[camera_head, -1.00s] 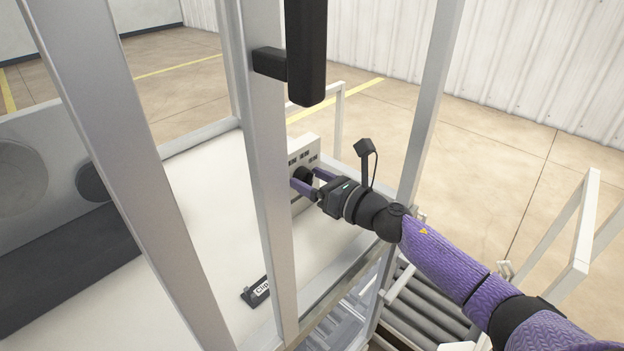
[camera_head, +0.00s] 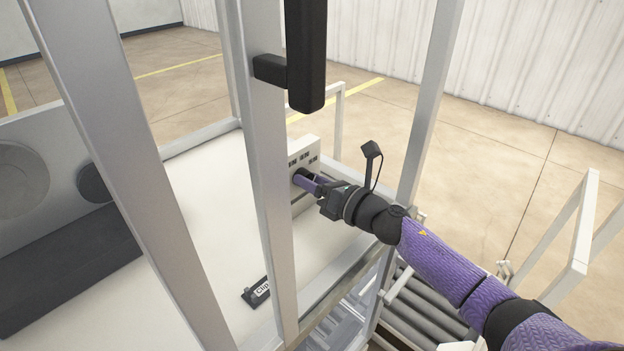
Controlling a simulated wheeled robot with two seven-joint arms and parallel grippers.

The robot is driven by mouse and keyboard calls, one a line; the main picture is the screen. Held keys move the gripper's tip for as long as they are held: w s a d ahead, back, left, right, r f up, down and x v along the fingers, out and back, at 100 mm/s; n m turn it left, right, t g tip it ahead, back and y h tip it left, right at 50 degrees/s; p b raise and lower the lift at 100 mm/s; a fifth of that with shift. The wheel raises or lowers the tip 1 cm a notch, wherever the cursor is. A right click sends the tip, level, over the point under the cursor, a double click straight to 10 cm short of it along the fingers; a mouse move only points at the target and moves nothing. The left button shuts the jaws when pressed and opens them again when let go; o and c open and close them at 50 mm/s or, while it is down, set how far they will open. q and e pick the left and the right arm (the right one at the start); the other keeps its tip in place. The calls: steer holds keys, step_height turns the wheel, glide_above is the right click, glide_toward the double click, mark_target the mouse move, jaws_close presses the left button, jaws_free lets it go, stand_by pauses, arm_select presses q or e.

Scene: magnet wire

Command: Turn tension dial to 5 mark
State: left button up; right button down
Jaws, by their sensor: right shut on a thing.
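The black tension dial (camera_head: 299,173) sits on the front of a pale control box (camera_head: 305,150) and is mostly hidden by my fingers. Its marks are too small and covered to read. My right gripper (camera_head: 302,179), with purple fingers, reaches in from the right between the frame posts and is shut on the dial. The fingers now look turned, one nearly in front of the other. My left gripper is not in view.
Grey frame posts (camera_head: 262,170) stand left of and in front of the box, and another post (camera_head: 430,95) stands behind my right arm. A small black labelled plate (camera_head: 257,291) lies on the white table (camera_head: 215,215).

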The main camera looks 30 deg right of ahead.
steer(key=m, duration=0.2)
steer(key=shift+m+p, duration=0.3)
steer(key=shift+m, duration=0.7)
steer(key=shift+m+p, duration=0.3)
steer(key=shift+m, duration=0.3)
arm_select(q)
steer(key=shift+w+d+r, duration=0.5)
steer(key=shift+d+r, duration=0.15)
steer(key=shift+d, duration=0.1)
arm_select(e)
steer(key=shift+m, duration=0.4)
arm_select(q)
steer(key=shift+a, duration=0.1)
arm_select(e)
steer(key=shift+c, duration=1)
jaws_free()
